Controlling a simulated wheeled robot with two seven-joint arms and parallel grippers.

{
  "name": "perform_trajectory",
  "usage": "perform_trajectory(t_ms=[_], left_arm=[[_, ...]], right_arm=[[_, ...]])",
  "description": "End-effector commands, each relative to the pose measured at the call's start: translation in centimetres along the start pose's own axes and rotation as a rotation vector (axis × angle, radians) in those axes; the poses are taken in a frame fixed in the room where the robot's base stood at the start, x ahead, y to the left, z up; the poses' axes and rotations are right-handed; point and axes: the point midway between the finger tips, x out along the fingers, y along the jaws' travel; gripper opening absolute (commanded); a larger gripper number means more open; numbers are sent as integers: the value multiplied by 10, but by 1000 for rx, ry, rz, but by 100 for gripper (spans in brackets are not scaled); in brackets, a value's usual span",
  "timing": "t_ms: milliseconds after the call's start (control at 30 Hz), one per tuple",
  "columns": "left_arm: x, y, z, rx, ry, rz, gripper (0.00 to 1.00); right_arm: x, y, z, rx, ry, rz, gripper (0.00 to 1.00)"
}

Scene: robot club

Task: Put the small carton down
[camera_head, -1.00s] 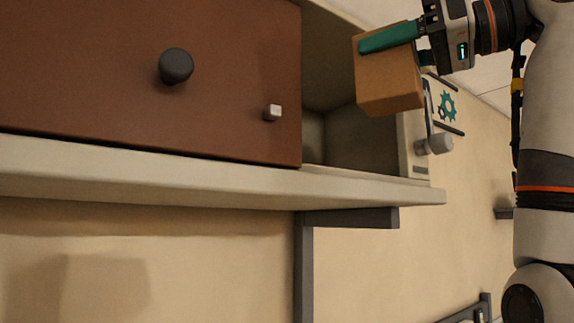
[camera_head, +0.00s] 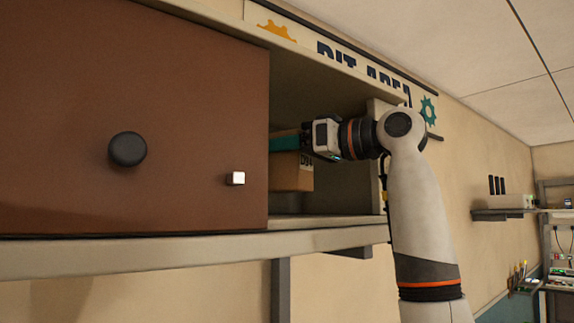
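The small carton (camera_head: 292,174) is a brown cardboard box with a printed label. It is inside the open right part of the wall cabinet (camera_head: 330,240), and its left side is partly hidden by the brown door. My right gripper (camera_head: 287,143) comes in from the right with a teal finger along the carton's upper part. It appears shut on the carton; the other finger is hidden. The carton's underside appears above the cabinet floor (camera_head: 340,220). My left gripper is not in view.
The cabinet's right side wall (camera_head: 383,185) stands close to my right arm. Floor space right of the carton looks clear.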

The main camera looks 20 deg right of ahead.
Motion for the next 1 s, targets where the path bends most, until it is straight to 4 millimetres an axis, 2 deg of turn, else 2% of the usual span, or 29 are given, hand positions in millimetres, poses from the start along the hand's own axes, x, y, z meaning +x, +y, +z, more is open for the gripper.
perform_trajectory(t_ms=[167, 333, 433, 833, 867, 1000], left_arm=[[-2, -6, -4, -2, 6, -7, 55], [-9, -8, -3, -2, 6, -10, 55], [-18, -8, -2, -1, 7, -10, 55], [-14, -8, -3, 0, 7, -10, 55], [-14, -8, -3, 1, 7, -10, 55], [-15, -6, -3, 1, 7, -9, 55]], right_arm=[[-1, 0, -11, 0, -2, 0, 25], [-1, 0, -33, 0, -2, -1, 25], [2, -1, -35, 1, -2, 0, 25], [2, -1, -43, 0, -2, 0, 25], [3, -1, -43, 0, -1, 0, 54], [3, -1, -42, 0, -1, 0, 74]])
